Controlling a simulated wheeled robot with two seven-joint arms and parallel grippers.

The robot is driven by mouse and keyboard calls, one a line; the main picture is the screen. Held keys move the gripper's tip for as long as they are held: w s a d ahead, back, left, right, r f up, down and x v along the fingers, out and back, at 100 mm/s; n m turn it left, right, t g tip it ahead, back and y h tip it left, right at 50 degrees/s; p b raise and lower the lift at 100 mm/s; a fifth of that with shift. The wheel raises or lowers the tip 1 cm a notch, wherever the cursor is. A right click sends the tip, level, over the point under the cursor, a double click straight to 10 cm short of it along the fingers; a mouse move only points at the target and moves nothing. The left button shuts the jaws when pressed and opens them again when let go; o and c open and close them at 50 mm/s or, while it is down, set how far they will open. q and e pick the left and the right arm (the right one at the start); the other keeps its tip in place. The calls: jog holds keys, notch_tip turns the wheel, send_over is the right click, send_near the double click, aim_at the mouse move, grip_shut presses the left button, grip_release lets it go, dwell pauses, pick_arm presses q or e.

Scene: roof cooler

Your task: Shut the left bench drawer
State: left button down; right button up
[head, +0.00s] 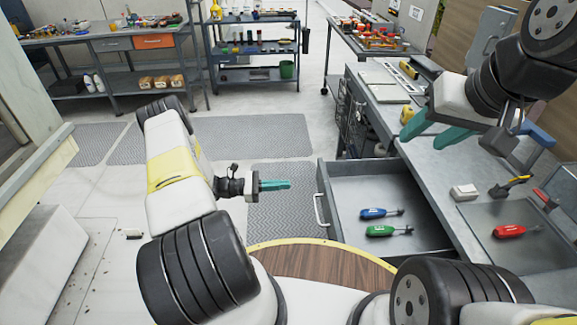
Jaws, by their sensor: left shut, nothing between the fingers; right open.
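The grey bench drawer (345,177) is pulled out from the bench, with its pale bar handle (318,211) on its left-facing front. A blue screwdriver (374,213) and a green screwdriver (381,231) lie inside it. My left gripper (290,184) is shut and empty, with its teal fingers pointing right. In the picture it is to the left of the drawer front and appears apart from it. My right gripper (432,130) is open and empty, over the bench side beyond the drawer. My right arm hides part of the bench behind it.
The bench top (425,160) carries a white block (464,192), a yellow-and-black tool (508,187) and a red screwdriver (510,231) on a grey mat. A dark floor mat (280,215) lies left of the drawer. Shelving (255,50) and another workbench (115,43) stand farther back.

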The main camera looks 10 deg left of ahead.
aim_at(394, 186)
pick_arm(q)
jog(key=x, duration=1)
jog(key=shift+d, duration=0.1)
jog(key=x, duration=3)
jog(key=shift+w+d, duration=0.15)
jog(key=shift+d, duration=0.35)
jog(key=shift+w+d+r, duration=0.1)
jog(key=shift+r, duration=0.05)
